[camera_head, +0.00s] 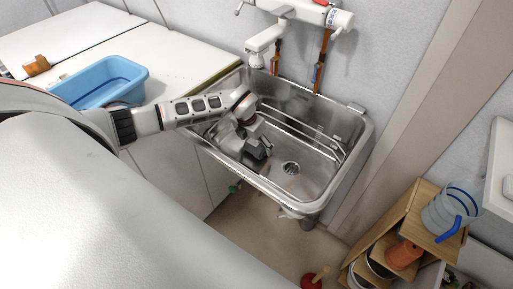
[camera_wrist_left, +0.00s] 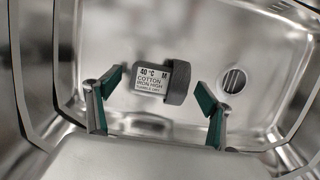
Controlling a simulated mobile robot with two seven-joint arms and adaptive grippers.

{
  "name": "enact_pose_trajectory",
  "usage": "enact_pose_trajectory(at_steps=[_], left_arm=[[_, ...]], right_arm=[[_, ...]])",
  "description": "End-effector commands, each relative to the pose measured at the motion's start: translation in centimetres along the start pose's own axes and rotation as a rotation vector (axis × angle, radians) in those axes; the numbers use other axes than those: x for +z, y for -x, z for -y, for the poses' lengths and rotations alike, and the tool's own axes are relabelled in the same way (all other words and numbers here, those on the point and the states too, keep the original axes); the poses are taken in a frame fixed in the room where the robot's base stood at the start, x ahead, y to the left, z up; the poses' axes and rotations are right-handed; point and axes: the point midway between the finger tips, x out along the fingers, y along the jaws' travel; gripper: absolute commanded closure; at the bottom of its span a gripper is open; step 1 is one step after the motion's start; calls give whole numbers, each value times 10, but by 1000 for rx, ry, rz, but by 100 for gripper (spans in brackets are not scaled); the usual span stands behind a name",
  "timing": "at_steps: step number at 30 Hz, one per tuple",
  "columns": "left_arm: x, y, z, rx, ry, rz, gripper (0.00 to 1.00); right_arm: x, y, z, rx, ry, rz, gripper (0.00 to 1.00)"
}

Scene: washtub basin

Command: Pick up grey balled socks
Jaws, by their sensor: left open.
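The grey balled socks (camera_wrist_left: 178,84) lie on the steel basin floor in the left wrist view. A white care label (camera_wrist_left: 151,82) with black print covers their left part. My left gripper (camera_wrist_left: 157,102) is open, with one green-padded finger to each side of the socks and a gap on both sides. In the head view my left gripper (camera_head: 258,160) reaches down into the washtub basin (camera_head: 305,188), and I cannot make out the socks there. My right gripper is not in view.
The basin's drain (camera_wrist_left: 233,80) is right of the socks. Wire rails (camera_head: 310,132) run along the back wall, below a tap (camera_head: 262,42). A blue tub (camera_head: 103,82) stands on the white counter at left. A wooden shelf (camera_head: 400,225) with pots is at right.

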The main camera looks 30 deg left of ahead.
Motion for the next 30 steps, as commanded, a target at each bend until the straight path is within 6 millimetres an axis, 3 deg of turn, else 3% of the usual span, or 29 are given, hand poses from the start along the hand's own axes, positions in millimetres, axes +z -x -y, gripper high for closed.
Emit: enact_pose_trajectory(at_steps=[3,8,22,30], left_arm=[[0,0,0,0,0,0,22],[0,0,0,0,0,0,60],[2,6,3,-1,-1,1,64],[13,42,4,0,-1,4,64]], right_arm=[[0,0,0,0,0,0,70],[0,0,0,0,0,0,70],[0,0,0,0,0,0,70],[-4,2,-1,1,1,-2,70]])
